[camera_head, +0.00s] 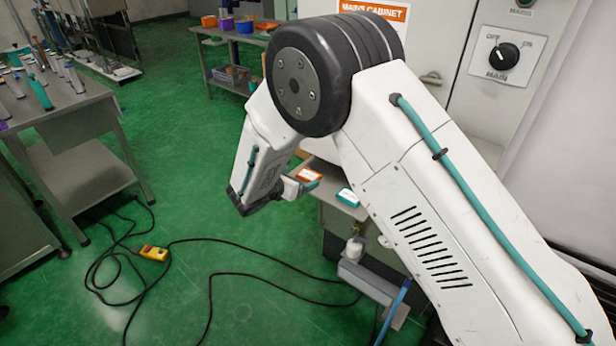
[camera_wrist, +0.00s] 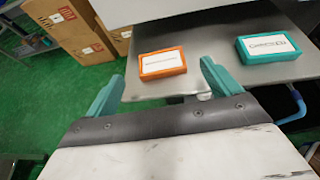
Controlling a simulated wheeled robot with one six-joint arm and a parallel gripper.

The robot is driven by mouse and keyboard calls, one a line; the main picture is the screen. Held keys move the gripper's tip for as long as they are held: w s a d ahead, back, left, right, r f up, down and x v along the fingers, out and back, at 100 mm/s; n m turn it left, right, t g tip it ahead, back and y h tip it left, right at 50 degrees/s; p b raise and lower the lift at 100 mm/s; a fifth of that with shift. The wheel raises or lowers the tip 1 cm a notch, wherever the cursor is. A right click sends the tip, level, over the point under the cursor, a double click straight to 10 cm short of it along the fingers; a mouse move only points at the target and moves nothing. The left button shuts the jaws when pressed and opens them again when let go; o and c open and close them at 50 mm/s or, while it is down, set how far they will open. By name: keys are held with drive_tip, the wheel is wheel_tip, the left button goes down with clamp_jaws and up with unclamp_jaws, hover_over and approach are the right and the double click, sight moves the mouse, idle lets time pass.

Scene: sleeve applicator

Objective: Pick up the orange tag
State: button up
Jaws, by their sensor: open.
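The orange tag (camera_wrist: 162,64) is a small flat block with a white label on top. It lies on a grey metal shelf (camera_wrist: 205,80) in the wrist view, and it also shows in the head view (camera_head: 309,174). My gripper (camera_wrist: 160,82) is open, its two teal fingers apart and empty. In the wrist view the tag appears between and beyond the fingertips, not visibly touched. In the head view my gripper (camera_head: 300,184) is partly hidden behind my arm, close to the shelf.
A teal tag (camera_wrist: 268,46) with a white label lies right of the orange one. Cardboard boxes (camera_wrist: 75,30) stand at the left. A grey cabinet (camera_head: 455,40) stands behind my arm. Black cables and a yellow pendant (camera_head: 154,253) lie on the green floor.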

sight(308, 174)
drive_tip(key=x, duration=0.4)
drive_tip(key=shift+f, duration=0.1)
drive_tip(key=c, duration=1.1)
drive_tip(key=shift+o, duration=0.2)
